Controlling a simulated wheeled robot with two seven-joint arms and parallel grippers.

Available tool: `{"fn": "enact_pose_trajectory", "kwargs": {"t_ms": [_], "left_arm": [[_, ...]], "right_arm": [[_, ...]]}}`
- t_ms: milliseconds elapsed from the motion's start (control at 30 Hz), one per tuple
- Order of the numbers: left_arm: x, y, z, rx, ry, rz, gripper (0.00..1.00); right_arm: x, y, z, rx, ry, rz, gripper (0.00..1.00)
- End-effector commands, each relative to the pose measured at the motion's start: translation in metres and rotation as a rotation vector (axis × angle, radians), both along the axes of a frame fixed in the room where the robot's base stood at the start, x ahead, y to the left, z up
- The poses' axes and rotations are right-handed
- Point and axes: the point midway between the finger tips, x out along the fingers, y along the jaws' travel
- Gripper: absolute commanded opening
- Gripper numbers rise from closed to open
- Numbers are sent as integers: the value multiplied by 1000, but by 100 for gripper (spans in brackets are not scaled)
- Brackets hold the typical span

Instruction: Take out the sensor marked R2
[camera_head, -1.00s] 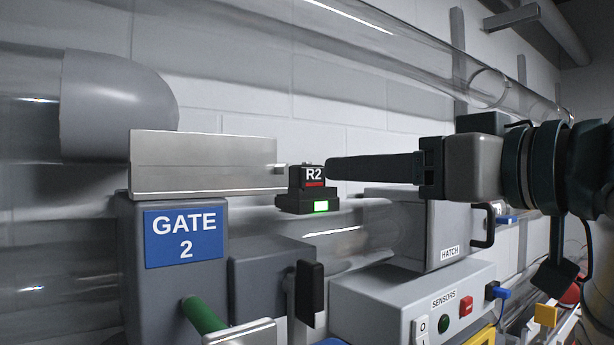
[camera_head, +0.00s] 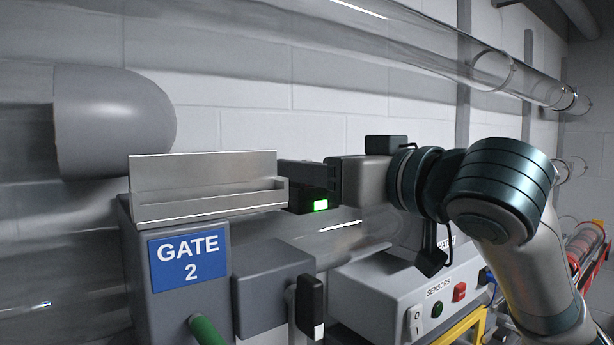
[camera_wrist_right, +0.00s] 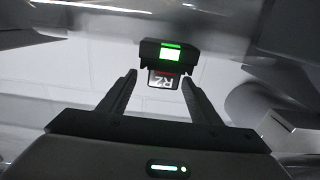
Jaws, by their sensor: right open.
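The R2 sensor is a small black block with a lit green window. In the head view its base (camera_head: 302,203) shows beside the metal tray, and my fingers hide its label. In the right wrist view the R2 sensor (camera_wrist_right: 168,78) is upside down, with its white label toward me. My right gripper (camera_head: 290,172) reaches in from the right at the height of the sensor's upper part. In the wrist view its open fingertips (camera_wrist_right: 159,77) flank the label end, with a gap at the left finger and a smaller one at the right. My left gripper is not in view.
A bare metal tray (camera_head: 160,190) sits on the grey GATE 2 box (camera_head: 150,305), close to my fingers. A clear tube (camera_head: 400,45) runs above. The SENSORS box (camera_head: 375,300) with a switch and buttons stands below my right arm.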

Motion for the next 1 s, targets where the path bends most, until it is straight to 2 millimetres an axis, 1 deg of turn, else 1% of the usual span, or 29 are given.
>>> {"fn": "enact_pose_trajectory", "kwargs": {"t_ms": [133,267,600,767,1000], "left_arm": [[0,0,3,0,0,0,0],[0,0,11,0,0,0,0],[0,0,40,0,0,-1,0],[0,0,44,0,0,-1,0],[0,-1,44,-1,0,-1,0]], "right_arm": [[1,1,1,0,0,0,58],[6,6,3,-1,3,1,58],[31,27,5,-1,3,0,58],[39,33,3,-1,2,-1,58],[40,33,2,-1,0,0,58]]}}
